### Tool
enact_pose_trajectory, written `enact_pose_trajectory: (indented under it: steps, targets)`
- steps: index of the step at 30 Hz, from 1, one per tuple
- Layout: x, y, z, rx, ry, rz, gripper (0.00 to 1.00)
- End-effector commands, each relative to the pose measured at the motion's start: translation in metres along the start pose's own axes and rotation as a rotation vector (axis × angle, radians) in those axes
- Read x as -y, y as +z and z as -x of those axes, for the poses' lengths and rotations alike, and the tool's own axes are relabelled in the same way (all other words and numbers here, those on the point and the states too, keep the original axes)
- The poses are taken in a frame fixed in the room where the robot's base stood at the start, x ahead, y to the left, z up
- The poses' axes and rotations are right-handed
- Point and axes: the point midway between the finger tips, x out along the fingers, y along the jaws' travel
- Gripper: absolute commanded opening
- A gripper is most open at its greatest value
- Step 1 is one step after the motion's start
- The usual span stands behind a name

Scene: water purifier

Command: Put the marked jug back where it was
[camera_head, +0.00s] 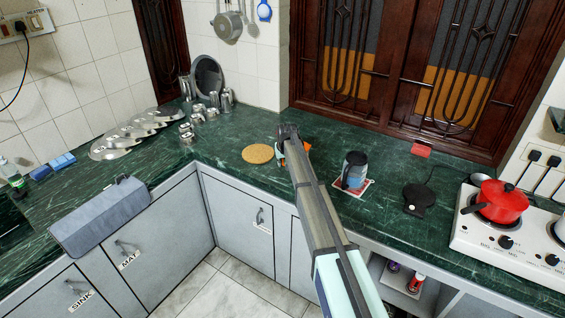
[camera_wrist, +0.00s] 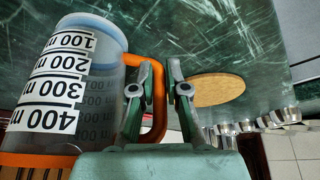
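The marked jug (camera_wrist: 70,85) fills the left of the wrist view, a grey see-through body with white labels from 100 to 400, a blue end and an orange handle and rim. My gripper (camera_wrist: 162,75) has one finger on each side of the handle and appears closed on it. In the head view, my gripper (camera_head: 287,132) is over the counter, right of the round cork mat (camera_head: 258,153). My arm hides most of the jug there; only bits of orange show. Whether the jug touches the counter is unclear. The cork mat, bare, also shows in the wrist view (camera_wrist: 217,89).
A dark jug (camera_head: 355,170) stands on a red-and-white mat (camera_head: 367,188) to the right. Further right are a black round base (camera_head: 418,198), a red pad (camera_head: 421,150) and a stove (camera_head: 500,235) with a red pot (camera_head: 500,201). Steel cups and plates (camera_head: 130,132) stand left.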

Motion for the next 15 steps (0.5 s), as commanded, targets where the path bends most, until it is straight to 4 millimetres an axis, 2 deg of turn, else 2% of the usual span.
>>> enact_pose_trajectory:
  steps: [10, 15]
  targets:
    - [-0.0001, -0.0004, 0.001, 0.0, 0.0, 0.0, 0.36]
    - [-0.0001, -0.0009, 0.0095, -0.001, 0.0, 0.0, 0.36]
